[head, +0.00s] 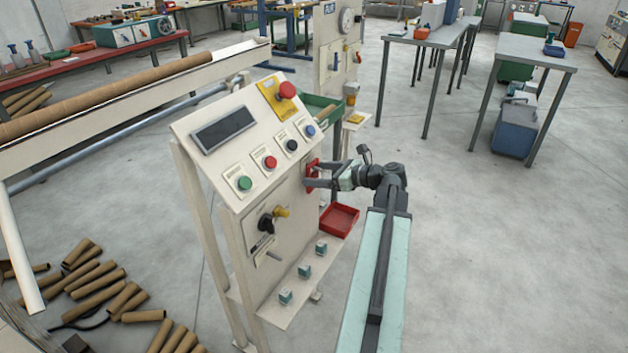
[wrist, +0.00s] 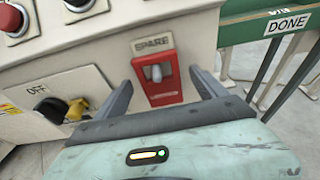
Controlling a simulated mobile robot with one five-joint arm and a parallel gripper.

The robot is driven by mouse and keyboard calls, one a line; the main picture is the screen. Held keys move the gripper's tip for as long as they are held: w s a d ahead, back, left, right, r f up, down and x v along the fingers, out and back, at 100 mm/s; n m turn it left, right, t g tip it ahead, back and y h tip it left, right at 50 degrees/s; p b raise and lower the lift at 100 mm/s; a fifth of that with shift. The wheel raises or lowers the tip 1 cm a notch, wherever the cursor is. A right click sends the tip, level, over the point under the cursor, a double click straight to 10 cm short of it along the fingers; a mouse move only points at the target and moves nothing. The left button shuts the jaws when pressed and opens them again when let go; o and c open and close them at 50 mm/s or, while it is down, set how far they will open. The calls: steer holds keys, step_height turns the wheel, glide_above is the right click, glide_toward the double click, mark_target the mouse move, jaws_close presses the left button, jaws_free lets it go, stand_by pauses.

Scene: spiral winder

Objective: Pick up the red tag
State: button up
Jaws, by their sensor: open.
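The red tag (wrist: 163,90) hangs on the front panel of the cream control cabinet, under a "SPARE" label, with a grey peg or knob at its top. It also shows in the head view (head: 312,168), partly hidden by my gripper. My gripper (wrist: 165,92) is open, with one finger on each side of the tag in the wrist view. In the head view my gripper (head: 318,175) is close to the panel at the tag. I cannot tell whether the fingers touch it.
The control cabinet (head: 225,165) has buttons and a red emergency knob (head: 287,90) on its sloped top. A black switch with a yellow part (wrist: 65,108) is left of the tag. A red tray (head: 339,220) is below, and a green "DONE" rail (wrist: 262,28) is at right.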

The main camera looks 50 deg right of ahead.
steer(key=shift+w+a+f, duration=0.15)
steer(key=shift+w+f, duration=0.05)
steer(key=shift+w, duration=0.3)
steer(key=c, duration=1.5)
steer(key=shift+r, duration=0.1)
steer(key=shift+r+p, duration=0.6)
steer(key=shift+p, duration=0.15)
steer(key=shift+s+r, duration=0.2)
steer(key=shift+s, duration=0.1)
steer(key=s+d, duration=0.1)
steer(key=s, duration=0.4)
steer(key=s+d, duration=0.2)
steer(key=s, duration=0.4)
steer(key=s+d, duration=0.1)
steer(key=s, duration=0.5)
steer(key=shift+d+f, duration=0.1)
steer(key=shift+d, duration=0.1)
